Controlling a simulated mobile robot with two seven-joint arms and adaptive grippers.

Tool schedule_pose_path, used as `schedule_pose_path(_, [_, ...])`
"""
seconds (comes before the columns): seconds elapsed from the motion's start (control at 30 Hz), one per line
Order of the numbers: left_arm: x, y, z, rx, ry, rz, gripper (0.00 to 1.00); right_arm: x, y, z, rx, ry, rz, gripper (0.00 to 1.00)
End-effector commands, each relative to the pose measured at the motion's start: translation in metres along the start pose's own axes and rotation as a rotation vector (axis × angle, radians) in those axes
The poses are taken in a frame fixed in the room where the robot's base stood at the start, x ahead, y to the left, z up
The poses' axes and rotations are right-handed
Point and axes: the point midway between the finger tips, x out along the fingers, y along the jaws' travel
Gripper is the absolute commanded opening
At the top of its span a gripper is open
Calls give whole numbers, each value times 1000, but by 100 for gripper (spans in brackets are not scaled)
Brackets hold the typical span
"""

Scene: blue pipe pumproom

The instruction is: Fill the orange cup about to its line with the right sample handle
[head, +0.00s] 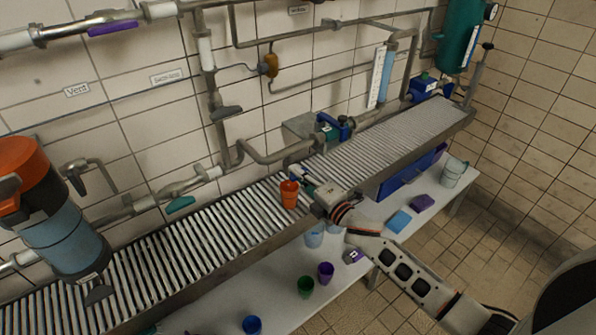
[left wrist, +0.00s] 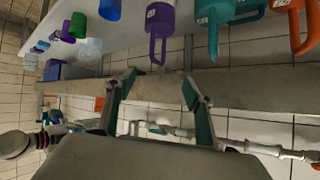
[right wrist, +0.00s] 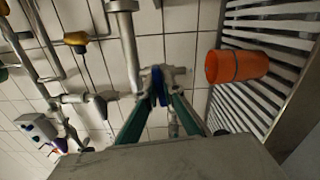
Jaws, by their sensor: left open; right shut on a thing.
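The orange cup (head: 289,193) stands upright on the roller conveyor, close to my right gripper's fingers. It also shows in the right wrist view (right wrist: 237,66), turned sideways by the camera, with a dark line around its middle. I cannot see the level inside it. My right gripper (head: 306,180) is beside the cup; in the right wrist view its fingers are shut on a narrow blue handle (right wrist: 158,97) in front of grey pipework. The fingers partly hide this handle. My left gripper (left wrist: 160,80) is open and empty; it is outside the head view.
The roller conveyor (head: 190,250) runs along the tiled wall under pipes and valves. A white bench (head: 245,290) below it holds several coloured cups, including a purple one (head: 325,272).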

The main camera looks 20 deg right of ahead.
Motion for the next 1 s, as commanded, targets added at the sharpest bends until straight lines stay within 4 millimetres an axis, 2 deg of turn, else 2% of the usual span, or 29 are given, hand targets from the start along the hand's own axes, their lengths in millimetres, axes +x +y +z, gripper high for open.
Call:
schedule_pose_path(0.33, [-6, -1, -7, 1, -2, 0, 53, 0, 0, 0, 147, -1, -1, 0])
schedule_pose_path(0.83, [-5, -3, -2, 1, -13, -3, 53, 0, 0, 0, 172, 0, 0, 0])
schedule_pose_path(0.9, [-5, -3, -2, 1, -13, -3, 53, 0, 0, 0, 172, 0, 0, 21])
schedule_pose_path(0.93, [-5, -3, -2, 1, -12, -3, 53, 0, 0, 0, 172, 0, 0, 24])
schedule_pose_path(1.0, [-5, -3, -2, 0, -12, -4, 53, 0, 0, 0, 171, 0, 0, 24])
